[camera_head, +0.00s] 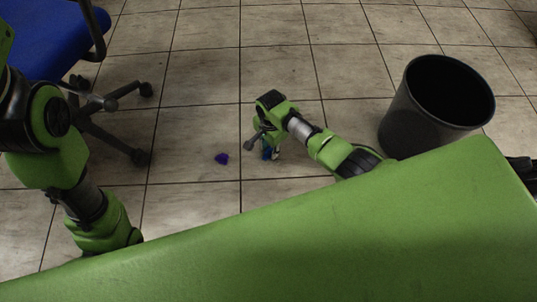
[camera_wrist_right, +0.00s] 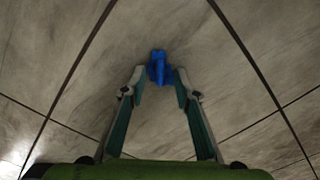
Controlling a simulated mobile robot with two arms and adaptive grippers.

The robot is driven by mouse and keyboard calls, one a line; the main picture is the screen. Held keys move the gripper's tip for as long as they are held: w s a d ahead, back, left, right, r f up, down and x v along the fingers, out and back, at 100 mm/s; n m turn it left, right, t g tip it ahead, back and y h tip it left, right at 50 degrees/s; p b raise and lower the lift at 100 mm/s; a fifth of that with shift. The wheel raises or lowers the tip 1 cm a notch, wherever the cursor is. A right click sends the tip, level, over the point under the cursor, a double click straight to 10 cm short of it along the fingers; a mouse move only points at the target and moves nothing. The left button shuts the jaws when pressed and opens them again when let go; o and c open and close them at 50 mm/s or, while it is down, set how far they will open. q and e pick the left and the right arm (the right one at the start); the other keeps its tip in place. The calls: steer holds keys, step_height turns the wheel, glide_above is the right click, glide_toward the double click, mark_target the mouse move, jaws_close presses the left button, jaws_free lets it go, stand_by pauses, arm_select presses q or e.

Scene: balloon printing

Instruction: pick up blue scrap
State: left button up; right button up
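The blue scrap (camera_wrist_right: 158,68) is a small crumpled piece at the fingertips of my right gripper (camera_wrist_right: 160,80) in the right wrist view. The two fingers stand apart, one on each side of the scrap, with small gaps showing. In the head view my right gripper (camera_head: 262,150) points down at the floor, and a bit of the blue scrap (camera_head: 267,153) shows by its fingers, partly hidden. My left arm comes in at the left; its gripper is not visible.
A purple scrap (camera_head: 222,159) lies on the tiled floor left of my right gripper. A black bin (camera_head: 408,118) stands at the right. A blue office chair (camera_head: 45,35) with dark wheeled legs is at the upper left. The floor between chair and bin is mostly clear.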

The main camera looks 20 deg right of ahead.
steer(key=shift+f, duration=0.1)
steer(key=shift+c, duration=0.5)
steer(key=c, duration=0.7)
